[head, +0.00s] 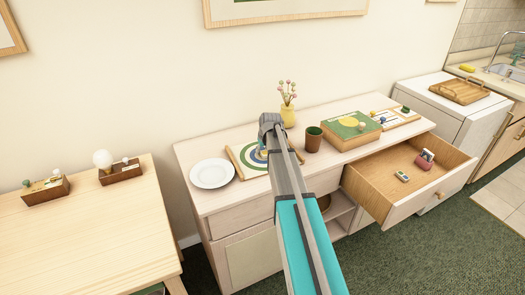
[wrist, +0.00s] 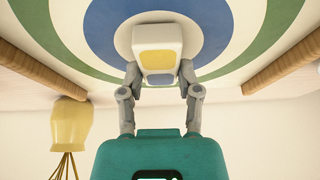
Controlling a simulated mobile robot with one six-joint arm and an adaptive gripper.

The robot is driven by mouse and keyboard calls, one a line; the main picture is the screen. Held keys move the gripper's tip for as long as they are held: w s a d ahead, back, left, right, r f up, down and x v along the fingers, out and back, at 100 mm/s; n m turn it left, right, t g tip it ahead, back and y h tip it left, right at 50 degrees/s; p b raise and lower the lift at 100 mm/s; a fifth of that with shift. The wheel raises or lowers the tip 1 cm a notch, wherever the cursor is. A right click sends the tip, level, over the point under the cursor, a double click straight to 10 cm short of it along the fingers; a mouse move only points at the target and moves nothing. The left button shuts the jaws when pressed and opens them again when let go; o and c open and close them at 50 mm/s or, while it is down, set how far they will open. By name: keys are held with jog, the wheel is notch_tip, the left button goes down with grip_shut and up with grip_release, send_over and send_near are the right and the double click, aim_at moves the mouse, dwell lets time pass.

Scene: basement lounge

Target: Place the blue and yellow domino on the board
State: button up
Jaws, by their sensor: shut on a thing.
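The board (head: 236,153) is a flat square with blue and green rings and wooden side rails, lying on the pale cabinet top. It fills much of the wrist view (wrist: 280,28), where the picture is upside down. My gripper (wrist: 159,76) is shut on a white domino (wrist: 157,32) with one yellow and one blue patch. The domino is over the blue ring around the board's middle; I cannot tell whether it touches the board. In the head view my arm covers part of the board and hides most of the domino.
A white plate (head: 212,173) lies left of the board. A yellow vase (head: 288,116) stands behind, a brown cup (head: 313,139) to the right, then a green game box (head: 350,130). An open drawer (head: 395,203) juts out, holding another small domino (head: 402,176).

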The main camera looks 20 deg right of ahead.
jog(key=shift+f, duration=0.1)
jog(key=o, duration=0.9)
jog(key=shift+o, duration=0.2)
jog(key=p+v, duration=1.1)
jog(key=v, duration=0.1)
dwell(0.4)
jog(key=shift+a, duration=0.1)
dwell(0.4)
jog(key=s+a+f+g, duration=0.1)
jog(key=s+a+g, duration=0.3)
jog(key=s+a, duration=1.8)
jog(key=shift+s+a+g, duration=0.25)
jog(key=shift+s+g, duration=0.05)
jog(key=shift+s, duration=0.35)
